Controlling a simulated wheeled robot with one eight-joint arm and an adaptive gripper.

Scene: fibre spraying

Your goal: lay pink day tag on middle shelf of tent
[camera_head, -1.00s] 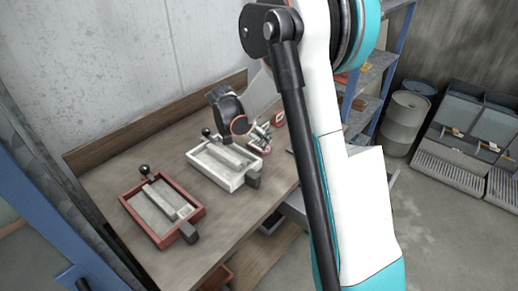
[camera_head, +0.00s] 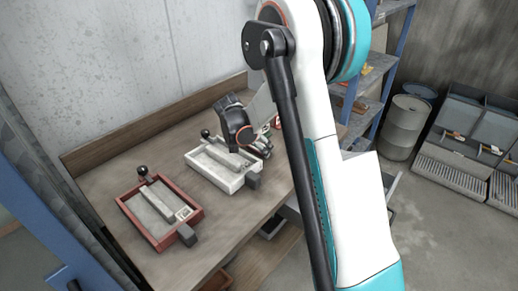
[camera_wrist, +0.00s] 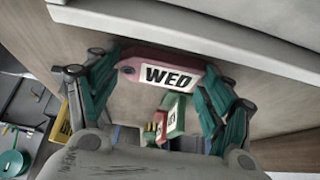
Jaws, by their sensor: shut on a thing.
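A pink tag marked WED (camera_wrist: 172,74) lies across the jaws of my gripper (camera_wrist: 165,76) in the wrist view, with its lettering facing the camera. My gripper is shut on it, one finger at each end. In the head view my black wrist (camera_head: 237,121) is over the bench, beside the pale-framed tray; the fingers and pink tag cannot be made out clearly there. I cannot identify the tent or its middle shelf in either view.
A pale-framed tray (camera_head: 228,184) and a red-framed tray (camera_head: 155,238) stand on the wooden bench (camera_head: 105,190). Green (camera_wrist: 174,116) and red (camera_wrist: 159,122) tags show beyond the jaws. A blue shelf rack (camera_head: 395,60) and grey barrel (camera_head: 403,128) stand to the right.

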